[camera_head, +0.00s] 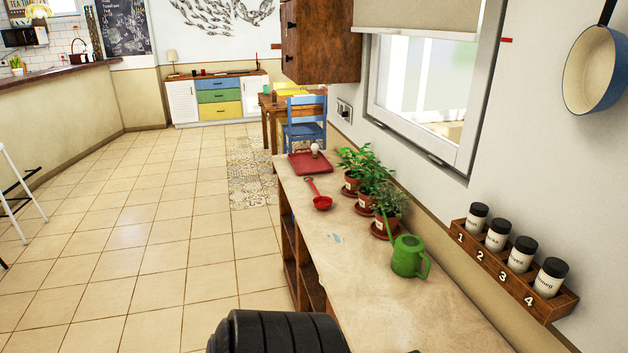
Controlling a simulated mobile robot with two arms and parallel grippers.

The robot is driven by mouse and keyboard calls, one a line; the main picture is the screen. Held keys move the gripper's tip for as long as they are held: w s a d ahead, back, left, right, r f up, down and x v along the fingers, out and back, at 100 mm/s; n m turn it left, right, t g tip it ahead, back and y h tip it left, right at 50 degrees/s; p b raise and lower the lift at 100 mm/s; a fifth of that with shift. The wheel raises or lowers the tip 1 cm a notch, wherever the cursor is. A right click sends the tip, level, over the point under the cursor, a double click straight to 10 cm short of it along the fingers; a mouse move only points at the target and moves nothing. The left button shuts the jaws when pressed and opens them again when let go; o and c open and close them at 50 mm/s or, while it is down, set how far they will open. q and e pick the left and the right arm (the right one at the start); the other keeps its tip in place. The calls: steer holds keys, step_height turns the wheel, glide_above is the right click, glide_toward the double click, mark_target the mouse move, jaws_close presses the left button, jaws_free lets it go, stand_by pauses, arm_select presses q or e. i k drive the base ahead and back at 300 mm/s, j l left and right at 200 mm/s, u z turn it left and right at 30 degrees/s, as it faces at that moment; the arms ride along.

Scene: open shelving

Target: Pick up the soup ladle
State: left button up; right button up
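The red soup ladle (322,203) lies on the top of the long shelf unit (350,262). Its bowl is toward me and its handle points away, toward the red tray. The ladle is fully visible, and nothing touches it. Neither of my grippers shows in the head view.
A red tray (304,165) with a small whitish item lies beyond the ladle. Several potted plants (386,205) stand to its right. A green watering can (407,257) stands nearer. A rack of jars (519,272) hangs at right. The tiled floor (140,240) at left is clear.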

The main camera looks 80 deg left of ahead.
mark_target(320, 203)
steer(key=u, duration=2.5)
steer(key=i+j, duration=0.25)
